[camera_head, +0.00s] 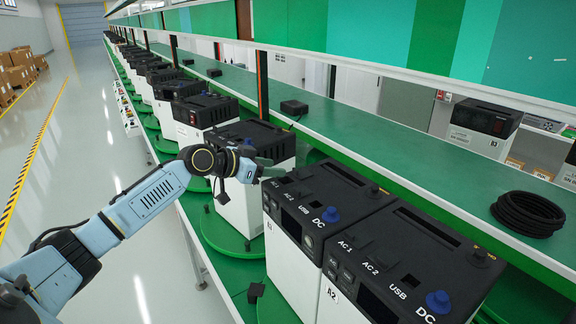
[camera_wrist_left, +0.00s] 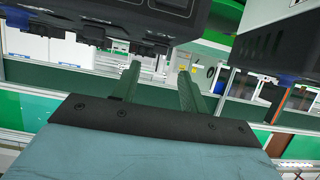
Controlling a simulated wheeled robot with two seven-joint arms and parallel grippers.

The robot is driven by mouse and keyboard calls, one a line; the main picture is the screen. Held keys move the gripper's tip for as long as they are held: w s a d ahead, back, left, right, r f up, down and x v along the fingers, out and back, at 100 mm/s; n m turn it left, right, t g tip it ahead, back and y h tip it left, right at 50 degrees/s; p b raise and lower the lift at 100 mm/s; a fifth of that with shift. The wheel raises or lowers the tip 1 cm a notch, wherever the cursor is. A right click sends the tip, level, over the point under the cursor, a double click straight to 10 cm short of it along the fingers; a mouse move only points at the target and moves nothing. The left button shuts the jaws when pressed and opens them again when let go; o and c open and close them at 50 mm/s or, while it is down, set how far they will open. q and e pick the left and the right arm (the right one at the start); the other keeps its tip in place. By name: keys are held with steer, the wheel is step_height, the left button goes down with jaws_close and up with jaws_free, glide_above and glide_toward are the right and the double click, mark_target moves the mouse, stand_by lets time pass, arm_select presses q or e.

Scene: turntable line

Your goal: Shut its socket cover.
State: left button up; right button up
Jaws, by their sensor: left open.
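Two white power units with black tops stand at the front, the nearer one (camera_head: 400,262) marked A2 and the farther one (camera_head: 322,192) behind it. Their tops are lettered AC, USB and DC. A blue round cover (camera_head: 331,214) sits by DC on the farther unit, and another blue cover (camera_head: 437,301) on the nearer one. I cannot tell whether either is fully shut. My left gripper (camera_head: 268,168) is open and empty, just beyond the farther unit's far left corner. In the left wrist view its two green fingers (camera_wrist_left: 160,85) stand apart, with dark unit edges above. My right gripper is out of view.
More units (camera_head: 205,110) stand on green turntables along the line to the back left. A green shelf (camera_head: 385,155) runs behind, holding a black cable coil (camera_head: 528,212) and a small black box (camera_head: 294,107). The aisle floor (camera_head: 100,130) at left is clear.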

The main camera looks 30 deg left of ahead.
mark_target(294, 169)
arm_select(q)
steer(key=shift+p+x, duration=0.5)
steer(key=shift+x, duration=2.6)
jaws_close()
